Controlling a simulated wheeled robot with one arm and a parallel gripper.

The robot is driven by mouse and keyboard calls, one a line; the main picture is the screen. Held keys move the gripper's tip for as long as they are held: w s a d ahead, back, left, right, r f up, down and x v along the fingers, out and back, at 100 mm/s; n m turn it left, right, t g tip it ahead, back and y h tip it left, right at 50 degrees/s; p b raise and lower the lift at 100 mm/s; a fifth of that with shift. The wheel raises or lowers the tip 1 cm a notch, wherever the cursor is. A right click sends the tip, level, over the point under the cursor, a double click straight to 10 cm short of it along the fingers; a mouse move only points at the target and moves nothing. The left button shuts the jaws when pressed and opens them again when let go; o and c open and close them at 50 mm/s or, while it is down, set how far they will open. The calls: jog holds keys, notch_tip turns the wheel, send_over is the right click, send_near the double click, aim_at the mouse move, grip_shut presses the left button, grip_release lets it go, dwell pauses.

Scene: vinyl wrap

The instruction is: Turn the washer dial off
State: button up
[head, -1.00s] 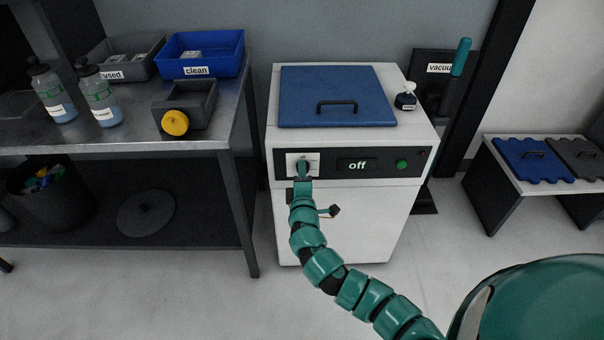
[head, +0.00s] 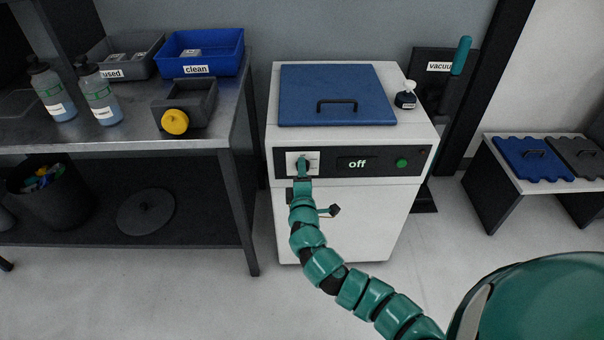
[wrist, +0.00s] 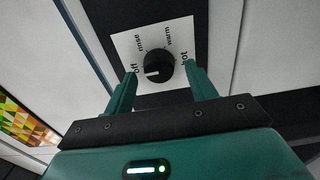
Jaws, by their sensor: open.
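The washer (head: 345,225) is a white cabinet with a black front panel. Its display (head: 357,164) reads "off". The dial (wrist: 158,66) is a round black knob on a white plate marked off, rinse, warm and hot. The white mark on the knob points left, toward "off". My gripper (wrist: 160,72) is open, with one finger on each side of the knob and visible gaps between fingers and knob. In the head view my gripper (head: 303,172) is in front of the dial plate (head: 314,161) and hides most of the knob.
A green button (head: 401,163) is on the panel's right. The blue lid (head: 336,95) and a small bottle (head: 405,98) are on top of the washer. A metal bench (head: 220,130) with trays stands at left. The floor in front is clear.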

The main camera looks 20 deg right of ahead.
jog(key=v, duration=1.7)
jog(key=shift+r, duration=0.1)
